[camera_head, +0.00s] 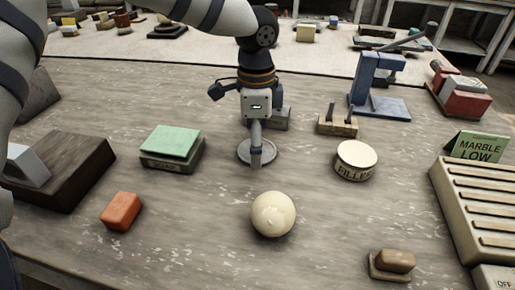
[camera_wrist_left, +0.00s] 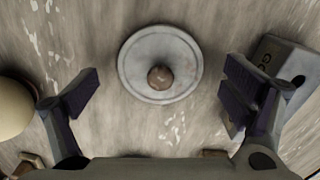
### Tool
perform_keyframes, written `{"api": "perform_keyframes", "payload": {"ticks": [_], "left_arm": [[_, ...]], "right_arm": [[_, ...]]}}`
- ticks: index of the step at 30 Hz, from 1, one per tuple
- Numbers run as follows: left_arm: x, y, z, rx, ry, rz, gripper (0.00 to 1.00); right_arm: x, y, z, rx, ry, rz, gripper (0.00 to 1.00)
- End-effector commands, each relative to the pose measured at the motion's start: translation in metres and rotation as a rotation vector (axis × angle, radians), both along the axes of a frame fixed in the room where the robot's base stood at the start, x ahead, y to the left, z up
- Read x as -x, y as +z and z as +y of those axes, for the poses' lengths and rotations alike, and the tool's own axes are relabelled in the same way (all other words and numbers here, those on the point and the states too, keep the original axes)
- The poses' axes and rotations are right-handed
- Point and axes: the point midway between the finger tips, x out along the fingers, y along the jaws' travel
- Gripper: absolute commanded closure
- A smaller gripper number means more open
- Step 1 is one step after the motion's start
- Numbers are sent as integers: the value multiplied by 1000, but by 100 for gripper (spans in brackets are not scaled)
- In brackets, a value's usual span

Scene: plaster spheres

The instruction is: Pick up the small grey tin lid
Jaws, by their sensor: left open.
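The small grey tin lid (camera_wrist_left: 136,64) is a round flat disc with a brown knob (camera_wrist_left: 160,77) at its middle, lying on the worn table. In the wrist view it sits ahead of the fingers, centred between them and apart from both. In the head view the lid (camera_head: 243,152) is partly hidden by my left gripper (camera_head: 256,158), which points down over it. My left gripper (camera_wrist_left: 163,93) is open and empty, with one dark-padded finger on each side. My right gripper is in neither view.
A cream ball (camera_head: 273,214) stands close in front of the lid. A grey block (camera_head: 275,119) is just behind it. A filler tin (camera_head: 355,161) is to the right and a green-topped block (camera_head: 171,143) to the left. Bare table lies between them.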

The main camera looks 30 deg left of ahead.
Motion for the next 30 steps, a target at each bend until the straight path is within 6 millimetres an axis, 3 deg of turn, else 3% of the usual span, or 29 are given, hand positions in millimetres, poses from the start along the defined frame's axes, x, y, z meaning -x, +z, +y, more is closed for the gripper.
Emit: {"api": "perform_keyframes", "payload": {"ticks": [7,12,18,30], "left_arm": [[0,-3,0,1,0,-3,8],[0,-2,0,0,0,-1,46],[0,-3,0,0,0,-1,61],[0,-7,1,-3,1,4,67]], "right_arm": [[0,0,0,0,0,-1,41],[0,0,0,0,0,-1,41],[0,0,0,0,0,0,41],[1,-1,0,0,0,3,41]]}}
